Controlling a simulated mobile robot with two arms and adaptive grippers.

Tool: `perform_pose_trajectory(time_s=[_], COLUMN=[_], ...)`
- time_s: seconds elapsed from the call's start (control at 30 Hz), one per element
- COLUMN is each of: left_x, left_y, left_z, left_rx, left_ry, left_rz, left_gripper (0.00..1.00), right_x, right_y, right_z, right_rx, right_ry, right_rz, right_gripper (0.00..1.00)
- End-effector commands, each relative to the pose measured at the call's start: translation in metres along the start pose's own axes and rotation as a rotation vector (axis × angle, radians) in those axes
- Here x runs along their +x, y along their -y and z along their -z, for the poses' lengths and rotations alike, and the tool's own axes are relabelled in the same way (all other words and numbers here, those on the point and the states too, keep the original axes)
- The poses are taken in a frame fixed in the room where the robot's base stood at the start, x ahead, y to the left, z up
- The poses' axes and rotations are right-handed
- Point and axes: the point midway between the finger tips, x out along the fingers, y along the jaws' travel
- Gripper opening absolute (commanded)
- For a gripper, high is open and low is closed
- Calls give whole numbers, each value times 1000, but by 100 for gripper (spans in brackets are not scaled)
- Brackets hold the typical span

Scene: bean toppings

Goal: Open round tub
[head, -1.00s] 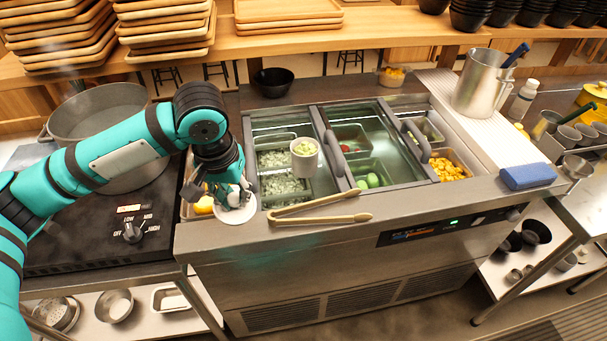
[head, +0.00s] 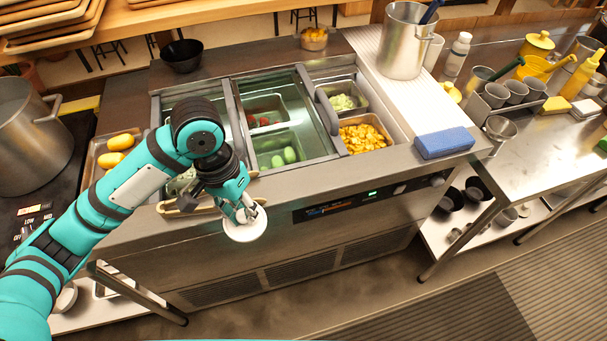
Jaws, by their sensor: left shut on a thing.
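My left gripper (head: 243,212) is shut on a round white lid (head: 246,230). It holds the lid tilted in front of the counter's front edge, over the cabinet face. The round tub itself does not show now; my left arm covers the part of the topping counter where it stood open with pale green contents a second ago. My right gripper is out of view.
The topping counter (head: 295,185) has bins with green pieces (head: 278,158) and orange pieces (head: 362,138). Wooden tongs (head: 172,209) lie partly behind my arm. A blue sponge (head: 444,143) and a steel pitcher (head: 402,45) are at the right.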

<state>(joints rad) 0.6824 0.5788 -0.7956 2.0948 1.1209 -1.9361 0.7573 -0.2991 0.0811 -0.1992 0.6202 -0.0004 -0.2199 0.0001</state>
Motion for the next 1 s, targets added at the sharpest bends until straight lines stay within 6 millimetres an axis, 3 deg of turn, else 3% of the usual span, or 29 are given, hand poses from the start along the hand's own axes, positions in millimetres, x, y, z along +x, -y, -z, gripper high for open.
perform_pose_trajectory(time_s=[0.17,0.5,0.7,0.83,1.0], left_x=[5,12,17,20,30], left_y=[-9,-15,-17,-18,-16], left_z=[8,96,138,151,154], left_rx=[27,26,26,27,27], left_ry=[18,18,18,18,21], left_rz=[-28,-26,-25,-24,-25], left_gripper=[0,0,0,0,0], right_x=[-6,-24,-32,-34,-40], right_y=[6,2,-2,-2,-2], right_z=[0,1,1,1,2], right_rx=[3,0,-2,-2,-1], right_ry=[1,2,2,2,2], right_rz=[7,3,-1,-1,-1], right_gripper=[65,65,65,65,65])
